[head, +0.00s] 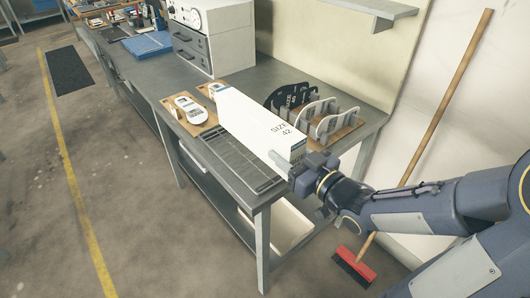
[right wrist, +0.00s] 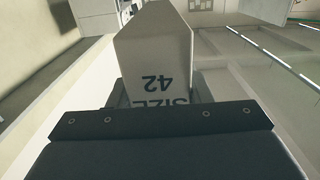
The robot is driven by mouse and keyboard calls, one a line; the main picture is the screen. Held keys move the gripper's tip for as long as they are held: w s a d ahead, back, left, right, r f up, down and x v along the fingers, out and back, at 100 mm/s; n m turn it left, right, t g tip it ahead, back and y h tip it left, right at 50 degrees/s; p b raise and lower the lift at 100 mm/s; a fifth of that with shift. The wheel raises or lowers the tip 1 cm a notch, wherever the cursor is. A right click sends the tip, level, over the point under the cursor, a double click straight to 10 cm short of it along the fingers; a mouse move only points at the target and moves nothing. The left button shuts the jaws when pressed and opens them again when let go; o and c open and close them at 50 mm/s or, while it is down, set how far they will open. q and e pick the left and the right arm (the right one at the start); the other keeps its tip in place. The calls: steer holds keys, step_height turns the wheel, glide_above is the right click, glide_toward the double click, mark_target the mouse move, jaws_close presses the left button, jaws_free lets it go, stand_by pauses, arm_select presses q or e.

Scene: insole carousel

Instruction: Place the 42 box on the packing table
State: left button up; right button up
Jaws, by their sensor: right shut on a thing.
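The 42 box (head: 258,122) is long and white, with "SIZE 42" printed near its close end. My right gripper (head: 296,166) is shut on that close end. In the right wrist view the box (right wrist: 153,48) reaches away from the gripper (right wrist: 160,98), its print upside down. In the head view the box lies over the grey metal table (head: 345,92), its far end near the small insole boards. I cannot tell whether it touches the top or hangs above it. My left gripper is not in view.
A dark slatted panel (head: 230,160) is left of the box. A rack of upright insoles (head: 318,117) stands close on its right. A white drawer cabinet (head: 212,40) stands at the back. A red broom (head: 357,266) leans against the wall on the right.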

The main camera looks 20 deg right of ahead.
steer(key=w+f, duration=0.2)
steer(key=w, duration=0.1)
steer(key=w+d+f, duration=0.1)
steer(key=w+f, duration=0.2)
steer(key=w, duration=0.1)
steer(key=w+d+f, duration=0.1)
steer(key=w+f, duration=0.2)
steer(key=shift+w+d+f, duration=0.1)
steer(key=shift+w+d, duration=0.05)
steer(key=shift+w, duration=0.1)
step_height(320, 180, down, 3)
steer(key=shift+w+f+p, duration=0.1)
steer(key=shift+w+p, duration=0.05)
steer(key=shift+p, duration=0.35)
steer(key=shift+d+f, duration=0.1)
steer(key=shift+f, duration=0.05)
steer(key=shift+f, duration=0.15)
steer(key=o, duration=1.1)
steer(key=shift+c, duration=0.2)
